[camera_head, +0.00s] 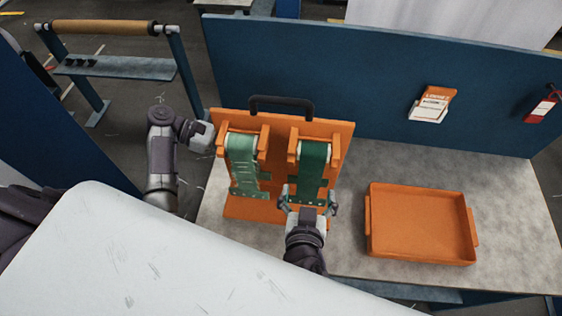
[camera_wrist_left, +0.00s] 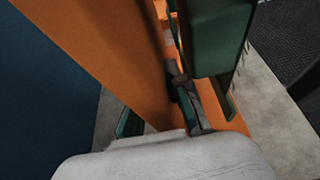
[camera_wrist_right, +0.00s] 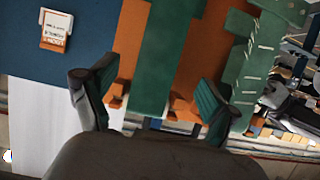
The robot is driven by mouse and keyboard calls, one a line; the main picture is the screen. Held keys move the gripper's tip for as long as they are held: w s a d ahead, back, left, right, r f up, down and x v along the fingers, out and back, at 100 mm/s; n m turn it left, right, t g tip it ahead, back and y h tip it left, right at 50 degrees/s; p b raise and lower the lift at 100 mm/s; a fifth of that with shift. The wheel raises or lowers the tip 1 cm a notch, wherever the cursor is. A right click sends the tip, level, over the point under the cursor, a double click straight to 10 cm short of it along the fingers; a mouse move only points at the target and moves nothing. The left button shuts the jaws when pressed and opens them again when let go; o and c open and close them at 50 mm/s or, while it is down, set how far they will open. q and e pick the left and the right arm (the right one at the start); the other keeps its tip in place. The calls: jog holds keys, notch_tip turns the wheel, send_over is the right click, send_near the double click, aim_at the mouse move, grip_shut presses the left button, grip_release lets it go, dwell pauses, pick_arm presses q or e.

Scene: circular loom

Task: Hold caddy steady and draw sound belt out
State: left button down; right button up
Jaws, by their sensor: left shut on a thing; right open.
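The orange caddy (camera_head: 285,128) stands upright on the grey table, with a black handle on top. Two green belts hang on its front. The left belt (camera_head: 243,160) has a ragged, notched edge, which also shows in the right wrist view (camera_wrist_right: 262,65). The right belt (camera_head: 313,162) looks whole and straight-edged. My left gripper (camera_head: 212,140) is shut on the caddy's left edge; its fingertips are mostly hidden. My right gripper (camera_head: 308,200) is open at the right belt's lower end. In the right wrist view the belt (camera_wrist_right: 165,60) lies between its spread fingers (camera_wrist_right: 152,98).
An empty orange tray (camera_head: 420,256) lies on the table (camera_head: 520,235) to the right of the caddy. A blue panel (camera_head: 350,70) stands behind, with an orange-and-white card holder (camera_head: 432,104) and a red tag (camera_head: 541,108). A pale, scuffed surface (camera_head: 150,260) fills the lower left.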

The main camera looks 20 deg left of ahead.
aim_at(310, 168)
jog(key=x, duration=1)
grip_shut()
dwell(0.4)
